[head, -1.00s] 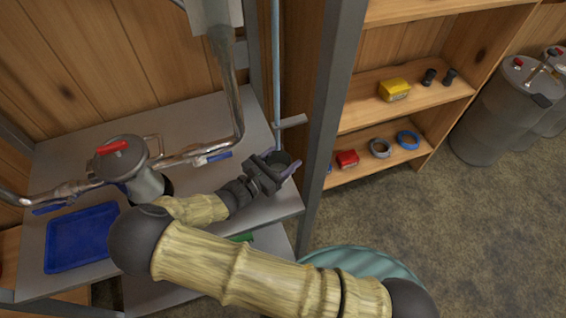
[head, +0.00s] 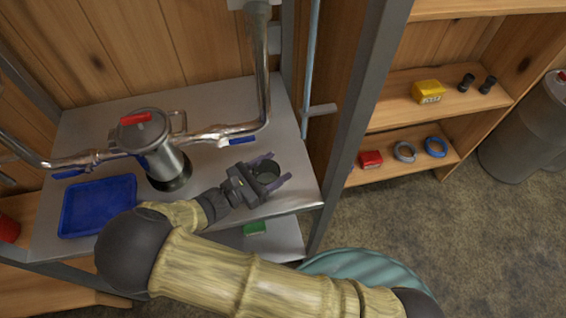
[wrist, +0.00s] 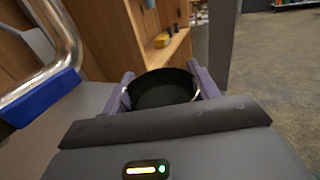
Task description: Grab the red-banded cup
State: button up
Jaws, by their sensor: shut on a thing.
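A dark cup (head: 268,169) is between the fingers of my gripper (head: 276,171), over the right part of the grey metal table in the head view. The fingers press on it from both sides. In the wrist view, my gripper (wrist: 162,90) has its purple fingers at the left and right of the same cup (wrist: 162,93), whose round open rim and dark inside face the camera. No red band shows on the visible part of the cup. I cannot tell whether its base touches the table.
The metal table (head: 215,98) also bears a red-topped metal canister (head: 172,163), pipes with blue levers and a blue tray (head: 98,207). A grey post (head: 358,110) stands close at the right. A wooden shelf (head: 385,113) with small items is beyond it.

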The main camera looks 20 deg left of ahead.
jog(key=b+v, duration=0.1)
jog(key=v, duration=0.6)
dwell(0.4)
dwell(0.6)
